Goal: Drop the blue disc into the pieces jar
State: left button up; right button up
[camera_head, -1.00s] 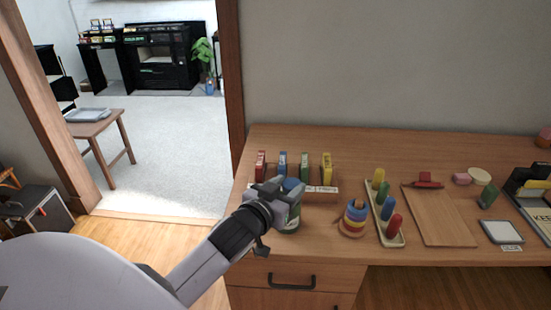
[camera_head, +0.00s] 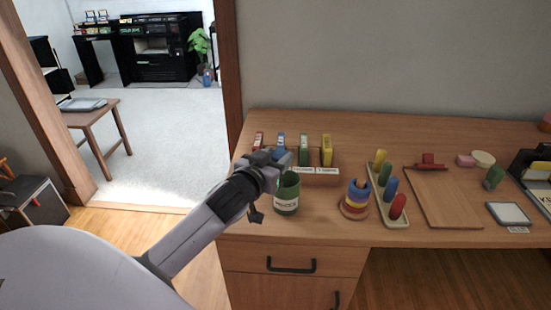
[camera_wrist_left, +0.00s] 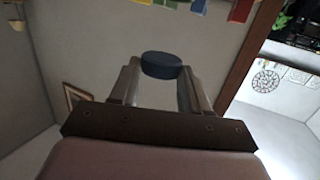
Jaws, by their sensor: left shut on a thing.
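The blue disc (camera_wrist_left: 162,65) is held between the fingertips of my left gripper (camera_wrist_left: 160,82) in the left wrist view. In the head view my left gripper (camera_head: 280,160) is over the desk, just up and left of the jar's mouth in the picture. The disc is hard to make out there. The pieces jar (camera_head: 287,196) is green with a pale label and stands upright near the desk's front left. Its mouth is partly visible, but its contents cannot be made out. My right gripper is not in view.
A wooden rack (camera_head: 318,175) with several coloured upright pieces stands behind the jar. A ring stacker (camera_head: 355,200), a peg tray (camera_head: 399,219) and a wooden board (camera_head: 445,205) lie to the right. The desk drawer (camera_head: 290,265) is below the jar.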

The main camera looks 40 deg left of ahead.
pick_arm(q)
jog(key=shift+f, duration=0.35)
jog(key=o, duration=1.1)
jog(key=v, duration=0.7)
jog(key=shift+s, duration=0.1)
jog(key=s+d+f+m+g+h+p, duration=0.1)
jog(key=s+d+f+g, duration=0.1)
jog(key=s+d+f, duration=0.2)
jog(key=s+d+f+m+g+h+p, duration=0.1)
jog(key=s+d+f+h, duration=0.1)
jog(key=s+d+f, duration=0.2)
jog(key=s+d+f+m+g+h+p, duration=0.1)
jog(key=s+d+f+m+g+p, duration=0.1)
jog(key=s+d+f, duration=0.3)
jog(key=shift+s+f+g+h, duration=0.15)
jog(key=shift+s+f, duration=0.5)
jog(key=shift+f, duration=0.8)
jog(key=shift+s+f+g+h, duration=0.1)
jog(key=shift+s+f, duration=0.55)
jog(key=shift+f, duration=0.85)
jog(key=shift+s+f+g+h, duration=0.15)
jog(key=shift+s+f, duration=0.5)
jog(key=shift+f, duration=0.8)
